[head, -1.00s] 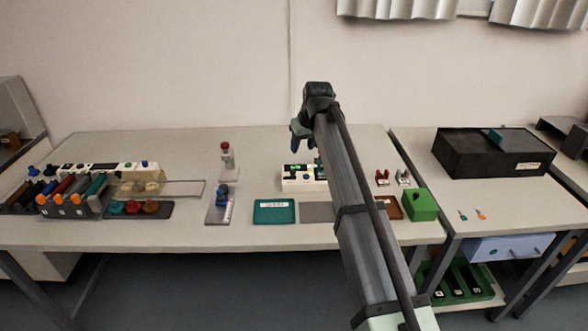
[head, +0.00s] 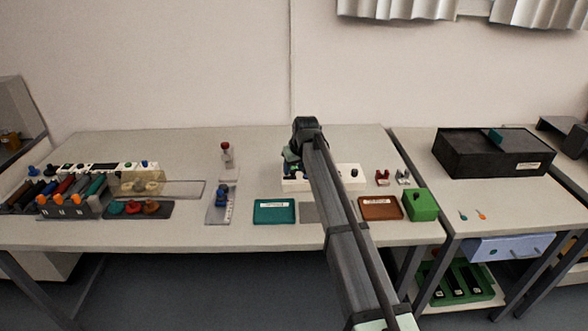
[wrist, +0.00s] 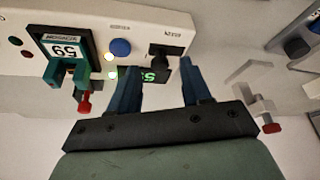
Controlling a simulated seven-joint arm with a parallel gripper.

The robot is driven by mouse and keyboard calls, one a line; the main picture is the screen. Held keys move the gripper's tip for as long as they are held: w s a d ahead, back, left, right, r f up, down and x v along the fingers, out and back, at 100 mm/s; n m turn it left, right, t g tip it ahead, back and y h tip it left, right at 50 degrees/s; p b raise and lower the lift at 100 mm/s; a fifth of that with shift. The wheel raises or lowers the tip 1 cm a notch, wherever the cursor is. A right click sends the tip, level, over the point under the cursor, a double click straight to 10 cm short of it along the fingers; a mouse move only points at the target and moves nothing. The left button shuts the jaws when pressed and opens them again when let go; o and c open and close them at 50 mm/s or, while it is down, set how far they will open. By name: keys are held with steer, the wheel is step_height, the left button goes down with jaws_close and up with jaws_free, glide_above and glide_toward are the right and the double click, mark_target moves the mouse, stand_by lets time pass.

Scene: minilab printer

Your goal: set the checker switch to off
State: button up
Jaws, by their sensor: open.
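The checker is a white box (head: 350,177) at the back middle of the bench, partly hidden by my arm in the head view. In the wrist view its panel (wrist: 200,22) shows upside down, with a blue button (wrist: 120,47), small lit lamps and a dark green-lit display (wrist: 155,75). A black switch knob (wrist: 160,52) is beside the button. A teal holder (wrist: 65,68) with a "59" label stands on the panel. My gripper (wrist: 161,68) is open and empty, its blue fingers on either side of the knob; contact cannot be told. In the head view my gripper (head: 291,168) is over the box's left end.
A stand with a red top (head: 225,152) and one with a blue top (head: 222,202) are left of the checker. A teal tray (head: 274,222), a brown tray (head: 380,216) and a green box (head: 420,205) lie in front. Small red parts (head: 382,177) are to the right.

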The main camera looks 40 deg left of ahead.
steer(key=shift+a+f, duration=0.2)
steer(key=shift+f, duration=0.3)
steer(key=shift+c, duration=0.4)
jaws_close()
